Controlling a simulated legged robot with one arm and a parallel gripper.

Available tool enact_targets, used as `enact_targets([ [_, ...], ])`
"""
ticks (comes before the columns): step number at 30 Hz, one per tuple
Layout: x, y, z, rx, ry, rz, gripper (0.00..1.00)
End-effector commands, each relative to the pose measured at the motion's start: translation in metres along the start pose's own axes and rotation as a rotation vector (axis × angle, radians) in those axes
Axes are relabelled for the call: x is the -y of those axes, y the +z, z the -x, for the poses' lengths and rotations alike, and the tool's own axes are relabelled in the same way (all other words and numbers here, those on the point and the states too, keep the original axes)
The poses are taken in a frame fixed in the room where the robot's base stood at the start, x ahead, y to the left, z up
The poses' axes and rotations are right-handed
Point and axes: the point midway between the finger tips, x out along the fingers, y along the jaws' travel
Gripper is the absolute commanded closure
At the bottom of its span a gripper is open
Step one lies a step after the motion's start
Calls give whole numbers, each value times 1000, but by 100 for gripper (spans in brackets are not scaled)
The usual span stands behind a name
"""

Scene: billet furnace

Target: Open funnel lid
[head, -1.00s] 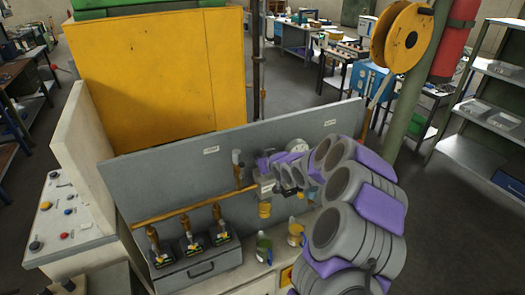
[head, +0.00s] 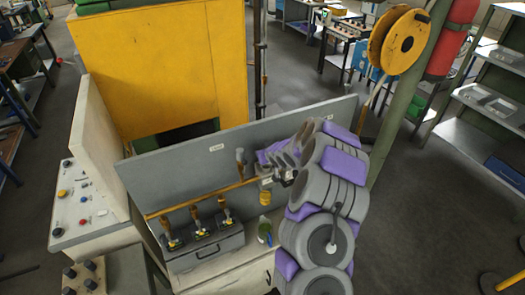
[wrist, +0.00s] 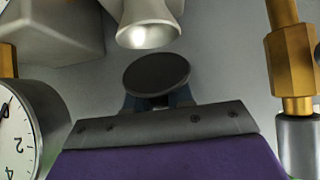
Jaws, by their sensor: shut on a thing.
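In the wrist view, a pale metal funnel (wrist: 150,30) hangs in from the top edge, its round bright mouth facing down the picture. Just below it, a dark round lid (wrist: 157,73) is tilted and shows a gap from the funnel's mouth. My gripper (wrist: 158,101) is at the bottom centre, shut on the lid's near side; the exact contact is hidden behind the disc. In the head view, my arm reaches in from the lower right to the grey panel (head: 200,165). My fingertips, the funnel and the lid cannot be made out there.
A dial gauge (wrist: 22,125) is close on the left, and a brass fitting (wrist: 292,62) on the right. A brass pipe (head: 205,200) with several valves runs along the panel. A yellow furnace door (head: 170,65) is behind.

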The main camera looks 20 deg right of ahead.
Motion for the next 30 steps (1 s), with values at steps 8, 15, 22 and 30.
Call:
enact_targets([
  [8,-1,-4,1,-5,1,1,100],
  [15,-1,-3,1,-5,1,1,72],
  [22,0,-2,0,-1,1,1,54],
  [30,0,-1,1,0,1,0,54],
])
